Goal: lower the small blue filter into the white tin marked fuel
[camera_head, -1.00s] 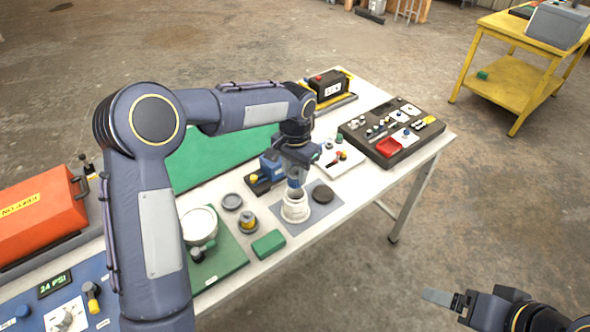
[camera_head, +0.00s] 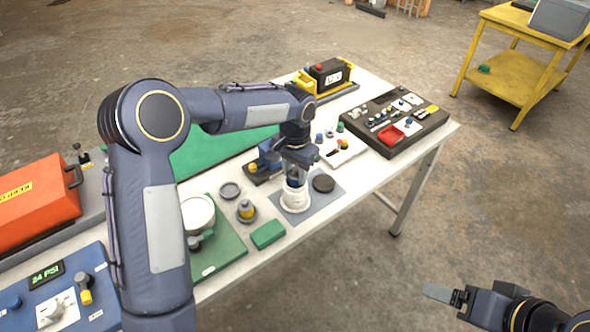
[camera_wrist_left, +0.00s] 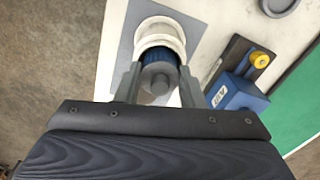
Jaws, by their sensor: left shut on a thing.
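The white tin (camera_head: 295,203) stands upright on a grey mat (camera_head: 322,203) near the table's front edge. Its rim also shows in the left wrist view (camera_wrist_left: 160,28); I cannot read its marking. My left gripper (camera_head: 296,180) points down right above the tin. It is shut on the small blue filter (camera_wrist_left: 158,57), one finger on each side of its grey top. The filter's lower end is at the tin's mouth and looks partly inside; how deep is hidden. My right gripper (camera_head: 450,296) is off the table's front side, and its jaw gap is unclear.
A blue device (camera_wrist_left: 236,94) stands close behind. A dark tray of parts (camera_head: 415,138) is at the right.

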